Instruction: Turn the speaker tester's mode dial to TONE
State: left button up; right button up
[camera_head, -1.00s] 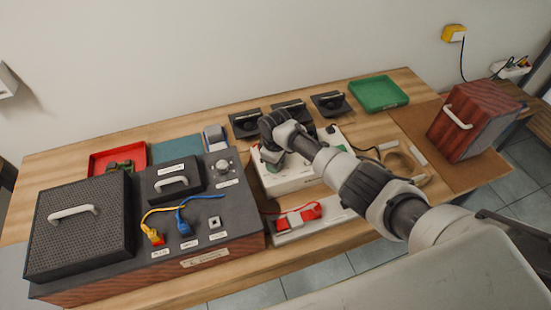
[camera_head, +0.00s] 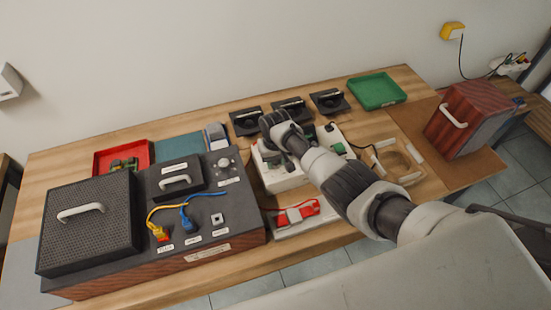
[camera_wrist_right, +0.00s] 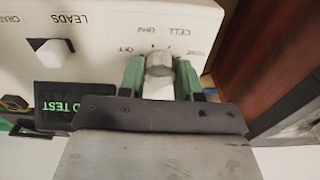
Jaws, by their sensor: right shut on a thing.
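The speaker tester (camera_head: 285,181) is a white box near the middle of the bench in the head view, partly covered by my right arm. In the right wrist view its white panel (camera_wrist_right: 90,22) fills the top and its lettering is upside down. The mode dial (camera_wrist_right: 159,64) is a grey round knob, with OFF, OHM, CELL and TONE marked around it. My right gripper (camera_wrist_right: 160,74) is shut on the dial, one green finger on each side. I cannot tell which mark the dial points to. In the head view the dial is hidden by my gripper. My left gripper is out of view.
A dark console (camera_head: 225,238) with yellow and blue leads stands left of the tester. A red connector (camera_head: 297,214) lies in front of it. Several black holders, one of them here (camera_head: 245,121), stand behind it. A green tray (camera_head: 377,91) and a reddish box (camera_head: 467,118) are to the right.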

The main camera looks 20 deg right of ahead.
jog(key=shift+w+m, duration=0.1)
jog(key=shift+m, duration=0.2)
dwell(0.4)
jog(key=o, duration=0.9)
notch_tip(320, 180, up, 11)
jog(key=shift+f+p, duration=0.1)
jog(key=shift+p, duration=0.35)
